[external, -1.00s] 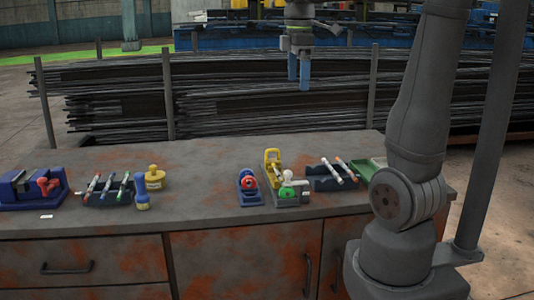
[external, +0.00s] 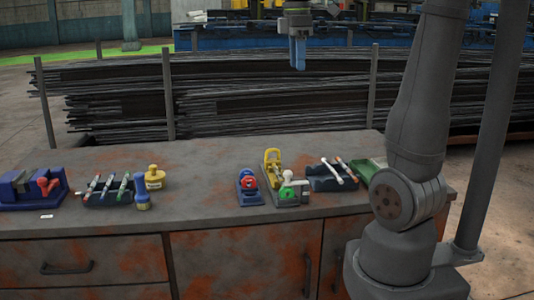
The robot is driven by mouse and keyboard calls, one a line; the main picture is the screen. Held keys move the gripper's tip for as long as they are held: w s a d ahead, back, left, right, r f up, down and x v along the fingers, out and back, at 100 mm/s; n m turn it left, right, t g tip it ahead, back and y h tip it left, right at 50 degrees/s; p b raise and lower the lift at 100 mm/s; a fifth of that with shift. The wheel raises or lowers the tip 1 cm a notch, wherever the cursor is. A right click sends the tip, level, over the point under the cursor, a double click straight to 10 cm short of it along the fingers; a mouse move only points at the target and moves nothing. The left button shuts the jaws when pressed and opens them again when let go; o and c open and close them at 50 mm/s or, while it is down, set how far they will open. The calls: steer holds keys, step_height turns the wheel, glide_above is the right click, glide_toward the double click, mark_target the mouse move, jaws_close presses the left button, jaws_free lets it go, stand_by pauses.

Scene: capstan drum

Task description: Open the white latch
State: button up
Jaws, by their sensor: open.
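The white latch (external: 289,178) is a small, pale-knobbed piece on a grey and green base, near the front edge of the workbench, right of centre. Its exact handle position is too small to tell. My gripper (external: 298,69) has blue fingers pointing down. It hangs high above the bench, well clear of the latch and touching nothing. The fingers look nearly lined up from this side; the gripper is open and empty.
A yellow latch (external: 272,158) stands right behind the white one, and a blue and red device (external: 248,181) is close on its left. A dark tray of markers (external: 318,184) is to the right.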

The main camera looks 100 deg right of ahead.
mark_target(288, 171)
steer(key=w+a+f+n+g+h, duration=0.1)
steer(key=w+a+f+n+h, duration=0.1)
steer(key=a+f+n+h, duration=0.6)
steer(key=w+a+f+n+g+h, duration=0.2)
steer(key=f+h, duration=0.2)
steer(key=f, duration=0.9)
steer(key=w+a+f+n+g+h, duration=0.1)
steer(key=w+a+f+n+h, duration=0.1)
steer(key=a+f+n+h, duration=0.6)
steer(key=shift+s+d+f+m+y, duration=0.45)
steer(key=shift+s+d, duration=0.35)
steer(key=shift+d, duration=2.55)
steer(key=shift+s+d+f+m+y, duration=0.35)
steer(key=shift+s+d+m, duration=0.3)
steer(key=shift+d, duration=2.65)
steer(key=shift+s+d+f+m+y, duration=0.4)
steer(key=shift+s+d, duration=0.5)
steer(key=shift+d, duration=2.45)
steer(key=shift+c, duration=0.4)
